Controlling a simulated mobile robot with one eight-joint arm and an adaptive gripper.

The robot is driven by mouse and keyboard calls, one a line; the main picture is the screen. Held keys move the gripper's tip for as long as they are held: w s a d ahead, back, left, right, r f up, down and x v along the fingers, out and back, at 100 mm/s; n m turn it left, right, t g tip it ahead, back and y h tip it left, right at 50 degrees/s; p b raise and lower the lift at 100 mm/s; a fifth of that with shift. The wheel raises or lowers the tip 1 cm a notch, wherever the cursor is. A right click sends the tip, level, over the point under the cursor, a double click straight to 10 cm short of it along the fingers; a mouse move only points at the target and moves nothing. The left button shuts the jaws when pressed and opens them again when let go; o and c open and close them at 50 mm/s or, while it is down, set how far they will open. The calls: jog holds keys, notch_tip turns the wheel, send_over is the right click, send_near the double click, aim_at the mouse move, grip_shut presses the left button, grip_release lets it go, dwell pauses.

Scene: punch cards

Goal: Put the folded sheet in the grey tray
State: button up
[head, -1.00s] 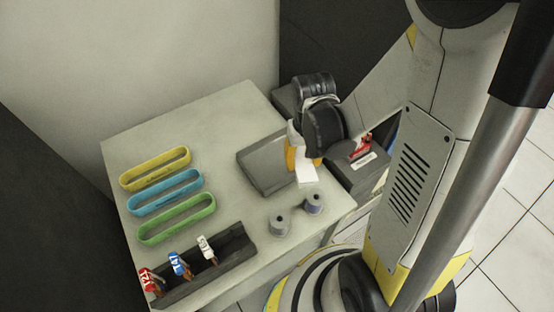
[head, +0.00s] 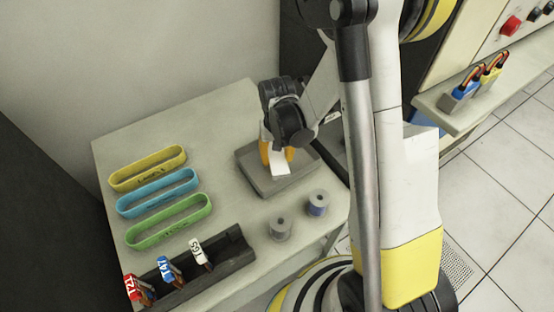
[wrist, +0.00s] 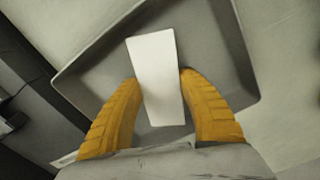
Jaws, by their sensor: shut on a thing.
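The folded sheet (wrist: 157,80) is a small white rectangle between the yellow fingers of my gripper (wrist: 160,90) in the wrist view. The fingers press on its two sides. In the head view my gripper (head: 275,158) points down, and the white sheet (head: 280,165) shows below its yellow fingers. The grey tray (head: 290,187) is a shallow square tray on the table. It also shows in the wrist view (wrist: 245,62), with its floor behind the sheet. The sheet appears over the tray's inside; I cannot tell whether it touches the floor.
Yellow (head: 148,168), blue (head: 158,193) and green (head: 168,222) oval bands lie at the left of the table. Two spools (head: 281,228) (head: 318,203) stand in front of the tray. A dark rack (head: 230,250) with red, blue and white tagged pieces lies along the front edge.

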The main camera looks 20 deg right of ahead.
jog(key=shift+r, duration=0.1)
jog(key=o, duration=0.7)
notch_tip(320, 180, up, 12)
jog(key=p, duration=0.6)
notch_tip(320, 180, up, 11)
jog(key=t, duration=0.3)
send_over(277, 156)
jog(key=s, duration=0.5)
jog(key=s+r+n+t, duration=0.1)
jog(key=s+r+t, duration=0.3)
jog(key=s+r, duration=0.2)
jog(key=shift+s+a+r+n, duration=0.2)
jog(key=shift+s+n, duration=0.2)
jog(key=shift+s, duration=0.45)
